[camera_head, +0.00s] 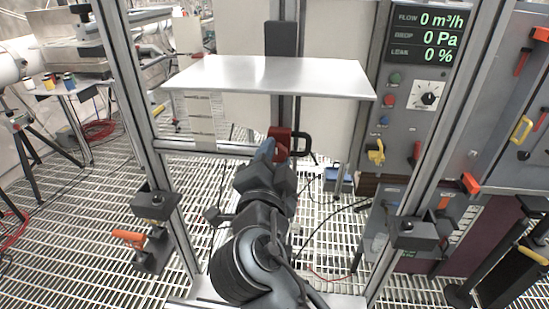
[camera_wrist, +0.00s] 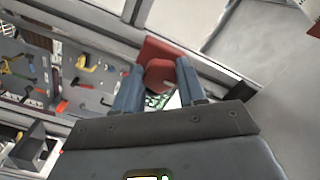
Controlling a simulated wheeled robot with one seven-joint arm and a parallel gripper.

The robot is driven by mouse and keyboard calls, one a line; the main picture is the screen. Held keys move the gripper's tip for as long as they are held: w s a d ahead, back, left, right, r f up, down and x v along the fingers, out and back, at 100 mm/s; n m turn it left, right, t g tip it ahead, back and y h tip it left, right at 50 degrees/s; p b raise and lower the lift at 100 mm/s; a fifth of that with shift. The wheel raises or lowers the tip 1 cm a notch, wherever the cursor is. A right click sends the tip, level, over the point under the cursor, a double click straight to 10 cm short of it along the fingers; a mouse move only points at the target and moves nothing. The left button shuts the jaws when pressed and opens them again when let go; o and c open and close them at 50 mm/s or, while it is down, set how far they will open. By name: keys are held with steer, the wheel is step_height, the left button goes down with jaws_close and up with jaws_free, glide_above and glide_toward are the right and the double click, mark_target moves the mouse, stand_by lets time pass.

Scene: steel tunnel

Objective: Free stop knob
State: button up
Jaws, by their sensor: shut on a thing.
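The red stop knob (camera_head: 281,137) sits on the frame's horizontal rail, just below the pale sheet, at the middle of the head view. In the wrist view the knob (camera_wrist: 160,71) shows as a red round head in front of a red block, between my two fingers. My gripper (camera_head: 270,150) reaches up to it from below, and its fingers (camera_wrist: 159,68) are shut on the knob. In the head view the gripper partly hides the knob, so its exact contact is hard to see there.
A pale flat sheet (camera_head: 270,75) lies across the frame right above my gripper. Aluminium posts stand left (camera_head: 140,110) and right (camera_head: 440,150). Black brackets hold an orange handle (camera_head: 128,236) at lower left. A control panel (camera_head: 410,115) with a display is at right.

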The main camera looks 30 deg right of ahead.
steer(key=shift+f+n, duration=0.1)
steer(key=shift+n, duration=0.2)
steer(key=n+b, duration=0.2)
steer(key=n, duration=0.1)
steer(key=shift+n, duration=0.3)
steer(key=n, duration=0.5)
steer(key=shift+d+n+b, duration=0.1)
steer(key=shift+n+b, duration=0.2)
steer(key=shift+b, duration=0.1)
steer(key=n+p, duration=0.1)
steer(key=n, duration=0.4)
steer(key=shift+s+p, duration=0.1)
steer(key=shift+p, duration=0.2)
steer(key=shift+n+p, duration=1.05)
steer(key=shift+n, duration=1.35)
steer(key=o, duration=1.1)
steer(key=shift+c, duration=0.2)
